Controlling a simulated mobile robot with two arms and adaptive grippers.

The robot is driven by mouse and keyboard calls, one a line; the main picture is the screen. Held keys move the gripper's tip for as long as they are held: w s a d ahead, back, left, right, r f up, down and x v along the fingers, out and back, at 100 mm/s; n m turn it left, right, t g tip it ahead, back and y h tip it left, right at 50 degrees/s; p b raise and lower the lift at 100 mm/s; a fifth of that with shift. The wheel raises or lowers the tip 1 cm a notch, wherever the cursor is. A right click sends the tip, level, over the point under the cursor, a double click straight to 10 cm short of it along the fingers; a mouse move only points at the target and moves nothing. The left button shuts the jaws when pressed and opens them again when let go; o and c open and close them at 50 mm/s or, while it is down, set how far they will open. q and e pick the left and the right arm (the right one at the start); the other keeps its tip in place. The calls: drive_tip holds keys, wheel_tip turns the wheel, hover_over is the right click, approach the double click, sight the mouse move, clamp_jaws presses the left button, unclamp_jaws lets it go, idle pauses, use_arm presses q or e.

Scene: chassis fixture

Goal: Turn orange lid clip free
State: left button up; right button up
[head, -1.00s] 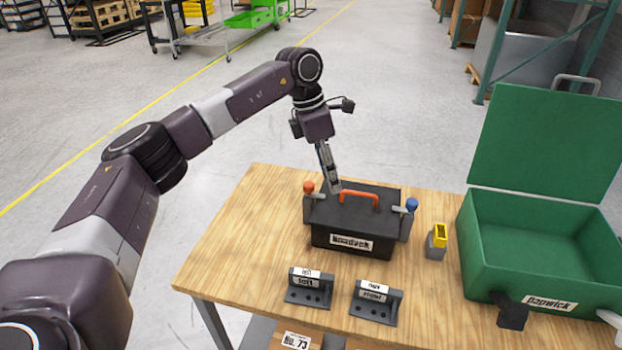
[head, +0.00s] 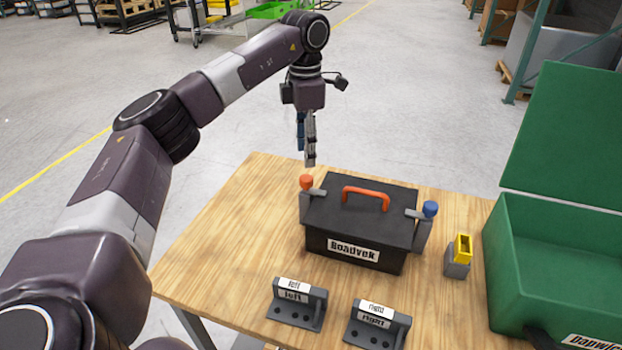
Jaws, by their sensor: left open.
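A black box labelled "Boadvek" (head: 354,249) stands on the wooden table, with an orange handle (head: 367,194) on its lid. A grey clip with an orange knob (head: 307,182) is at its left end, and a clip with a blue knob (head: 430,208) is at its right end. My left gripper (head: 310,158) points down just above and behind the orange knob. My right gripper is not in view.
Two dark brackets labelled left (head: 297,304) and right (head: 377,325) stand at the table's front. A grey and yellow block (head: 458,256) is right of the box, beside an open green case (head: 505,255). The table's left part (head: 225,245) is clear.

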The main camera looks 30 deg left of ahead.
sight(306, 177)
use_arm(q)
drive_tip(key=shift+w+f, duration=0.1)
drive_tip(key=shift+f, duration=0.35)
drive_tip(key=f, duration=0.2)
drive_tip(key=f+p, duration=0.2)
drive_tip(key=f, duration=0.1)
drive_tip(key=shift+s+f, duration=0.3)
drive_tip(key=shift+f, duration=0.55)
drive_tip(key=shift+c, duration=0.2)
drive_tip(key=c, duration=1.1)
